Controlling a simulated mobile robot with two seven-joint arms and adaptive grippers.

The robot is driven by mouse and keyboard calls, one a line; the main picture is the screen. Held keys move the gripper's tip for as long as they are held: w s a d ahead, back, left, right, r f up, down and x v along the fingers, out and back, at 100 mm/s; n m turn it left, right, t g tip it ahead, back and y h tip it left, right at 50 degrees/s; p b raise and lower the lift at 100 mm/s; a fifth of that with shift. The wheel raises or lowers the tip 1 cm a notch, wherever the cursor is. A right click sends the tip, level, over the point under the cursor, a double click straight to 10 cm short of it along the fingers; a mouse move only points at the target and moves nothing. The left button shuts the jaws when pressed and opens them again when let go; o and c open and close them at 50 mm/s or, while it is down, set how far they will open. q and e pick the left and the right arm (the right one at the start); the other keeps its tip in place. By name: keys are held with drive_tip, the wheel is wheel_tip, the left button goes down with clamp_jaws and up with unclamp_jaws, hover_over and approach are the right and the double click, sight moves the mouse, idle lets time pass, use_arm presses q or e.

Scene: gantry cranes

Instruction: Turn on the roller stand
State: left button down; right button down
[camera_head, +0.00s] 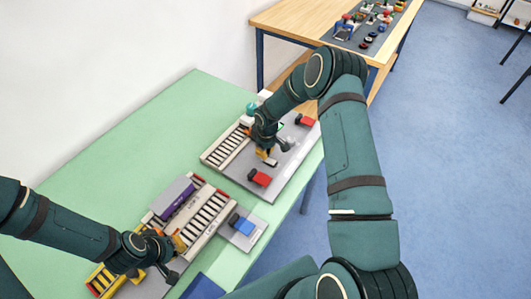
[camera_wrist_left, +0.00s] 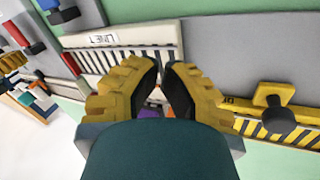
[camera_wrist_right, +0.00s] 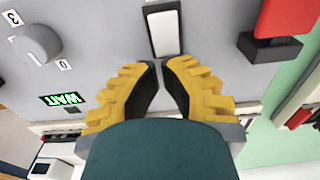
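A grey panel (camera_head: 290,160) with a light roller stand (camera_head: 228,150) along its left edge lies on the far part of the green table. My right gripper (camera_head: 266,158) is above this panel. In the right wrist view, its yellow fingertips (camera_wrist_right: 161,62) are nearly together, with a white rocker switch (camera_wrist_right: 164,30) just beyond them. I cannot tell whether they touch it. A second roller stand (camera_head: 206,217) lies nearer, beside a purple block (camera_head: 178,200). My left gripper (camera_head: 178,243) is beside it with fingertips (camera_wrist_left: 161,63) nearly together and holding nothing visible.
The far panel has a grey knob (camera_wrist_right: 37,43), a lit green WAIT display (camera_wrist_right: 64,99) and red switches (camera_head: 259,177). A blue switch (camera_head: 241,224) sits near the table's front edge. A yellow-and-black striped strip (camera_wrist_left: 270,130) lies near my left gripper. A wooden table (camera_head: 280,20) stands behind.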

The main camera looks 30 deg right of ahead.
drive_tip(key=shift+r, duration=0.1)
idle(0.3)
